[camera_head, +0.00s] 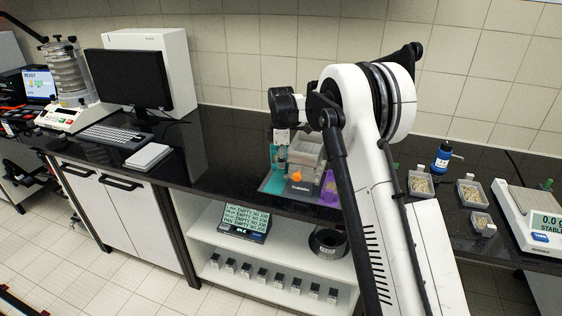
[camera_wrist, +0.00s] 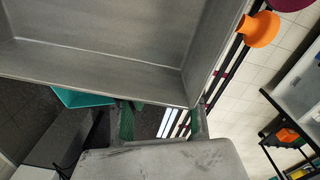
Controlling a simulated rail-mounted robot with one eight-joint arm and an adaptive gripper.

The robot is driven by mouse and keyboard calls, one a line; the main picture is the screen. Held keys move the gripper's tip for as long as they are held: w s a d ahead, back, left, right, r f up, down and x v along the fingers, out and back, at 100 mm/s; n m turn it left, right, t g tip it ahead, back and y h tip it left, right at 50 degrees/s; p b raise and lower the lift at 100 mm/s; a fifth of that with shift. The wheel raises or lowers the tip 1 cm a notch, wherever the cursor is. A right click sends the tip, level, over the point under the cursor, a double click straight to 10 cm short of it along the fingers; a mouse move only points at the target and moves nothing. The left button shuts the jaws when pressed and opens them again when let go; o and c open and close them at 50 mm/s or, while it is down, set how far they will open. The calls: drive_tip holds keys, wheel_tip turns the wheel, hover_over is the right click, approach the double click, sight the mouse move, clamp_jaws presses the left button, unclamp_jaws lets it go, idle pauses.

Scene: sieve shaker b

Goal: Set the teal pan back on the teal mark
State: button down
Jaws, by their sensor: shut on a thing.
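My gripper (camera_head: 281,141) points down at the left of the grey sample divider and is shut. A teal piece, which I take for the teal pan (camera_head: 279,157), is right below its fingers, upright above the bench. A flat teal patch, seemingly the teal mark (camera_head: 271,184), shows at the divider's front left. In the wrist view a teal edge (camera_wrist: 80,97) shows below the grey hopper; I cannot tell whether it is pan or mark. The finger contact is mostly hidden, and the gap between pan and mark cannot be judged.
The divider's grey hopper (camera_wrist: 100,45) is close beside my gripper, with an orange knob (camera_head: 296,177) in front. A purple pan (camera_head: 329,188) stands at its right. Bare dark bench (camera_head: 215,160) lies between.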

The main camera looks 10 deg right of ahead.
drive_tip(key=shift+f, duration=0.2)
drive_tip(key=c, duration=1.7)
unclamp_jaws()
drive_tip(key=shift+o, duration=0.2)
drive_tip(key=shift+r, duration=0.15)
